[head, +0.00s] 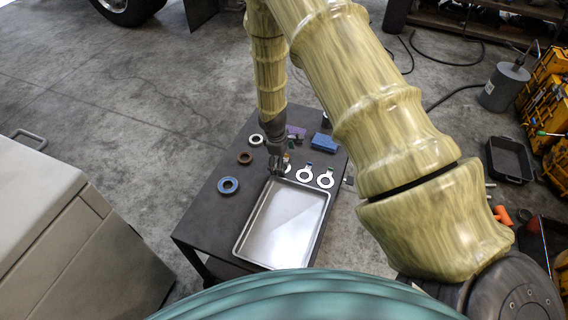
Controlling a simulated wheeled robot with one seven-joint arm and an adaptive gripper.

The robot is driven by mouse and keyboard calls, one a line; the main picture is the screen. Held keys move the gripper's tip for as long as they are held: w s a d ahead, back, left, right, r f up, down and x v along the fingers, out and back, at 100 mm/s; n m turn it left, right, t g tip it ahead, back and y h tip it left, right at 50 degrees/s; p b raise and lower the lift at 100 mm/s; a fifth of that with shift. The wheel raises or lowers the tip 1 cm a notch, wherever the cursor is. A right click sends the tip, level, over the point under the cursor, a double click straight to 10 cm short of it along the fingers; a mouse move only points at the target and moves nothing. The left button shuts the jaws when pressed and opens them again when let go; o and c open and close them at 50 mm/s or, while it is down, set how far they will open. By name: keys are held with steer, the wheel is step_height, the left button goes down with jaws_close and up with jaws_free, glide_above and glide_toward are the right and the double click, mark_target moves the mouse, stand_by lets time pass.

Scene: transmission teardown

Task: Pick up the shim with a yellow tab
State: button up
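Three flat silver ring shims lie in a row on the dark table, just beyond the tray's far edge. The leftmost shim (288,169) is partly hidden by my gripper, and a small yellowish-orange spot shows at its top. My gripper (276,172) points down over the table, right beside the leftmost shim in the picture. Its fingers are small and dark, so I cannot tell whether they are open or touch the shim.
An empty metal tray (245,238) lies at the table's near side. A blue ring (228,178), a brown ring (245,158) and a white ring (257,134) lie to the left. A blue block (323,143) and a purple block (297,131) sit at the back.

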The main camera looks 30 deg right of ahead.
steer(key=shift+f, duration=0.3)
jaws_close()
stand_by(0.4)
